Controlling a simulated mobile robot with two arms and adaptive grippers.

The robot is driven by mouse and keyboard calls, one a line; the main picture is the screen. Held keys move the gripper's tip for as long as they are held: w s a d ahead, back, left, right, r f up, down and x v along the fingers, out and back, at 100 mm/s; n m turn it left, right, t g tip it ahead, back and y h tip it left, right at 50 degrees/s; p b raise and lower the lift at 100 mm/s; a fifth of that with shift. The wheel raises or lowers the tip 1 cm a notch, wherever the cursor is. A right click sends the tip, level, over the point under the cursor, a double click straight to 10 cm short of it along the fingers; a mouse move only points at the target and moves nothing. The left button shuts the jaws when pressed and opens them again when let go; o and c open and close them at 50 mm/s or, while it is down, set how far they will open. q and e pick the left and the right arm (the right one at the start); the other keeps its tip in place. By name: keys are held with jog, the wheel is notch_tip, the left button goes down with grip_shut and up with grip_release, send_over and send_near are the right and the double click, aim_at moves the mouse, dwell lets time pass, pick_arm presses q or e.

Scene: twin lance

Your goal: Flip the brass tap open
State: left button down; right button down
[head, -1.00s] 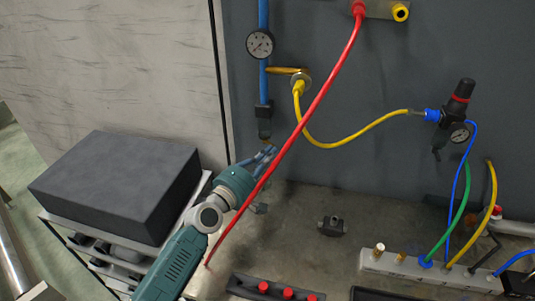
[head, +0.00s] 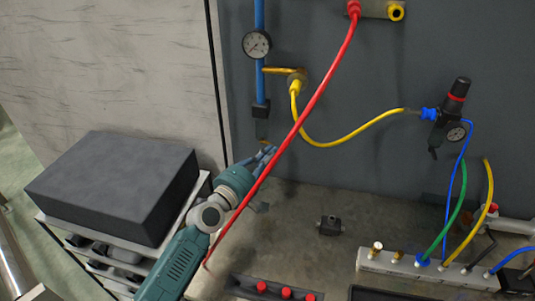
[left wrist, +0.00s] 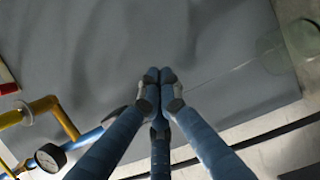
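The brass tap lever (head: 284,70) lies about level on the grey wall panel, between the blue pipe (head: 260,80) and the yellow hose's fitting. In the left wrist view the brass lever (left wrist: 66,120) shows at the left, beside the pressure gauge (left wrist: 50,157). My left gripper (head: 268,152) is below the lever, near the pipe's lower end and apart from the lever. Its fingertips (left wrist: 159,75) are together with nothing seen between them. The red hose crosses in front of part of the gripper in the head view. My right gripper is not in view.
A red hose (head: 311,104) hangs diagonally, close to my left gripper. A yellow hose (head: 345,143) loops to a black regulator (head: 451,115) at the right. A dark box (head: 115,185) stands at the left. A small dark block (head: 330,226) sits on the bench.

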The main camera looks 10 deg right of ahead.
pick_arm(q)
jog(key=shift+w+d, duration=0.15)
jog(key=shift+d, duration=0.3)
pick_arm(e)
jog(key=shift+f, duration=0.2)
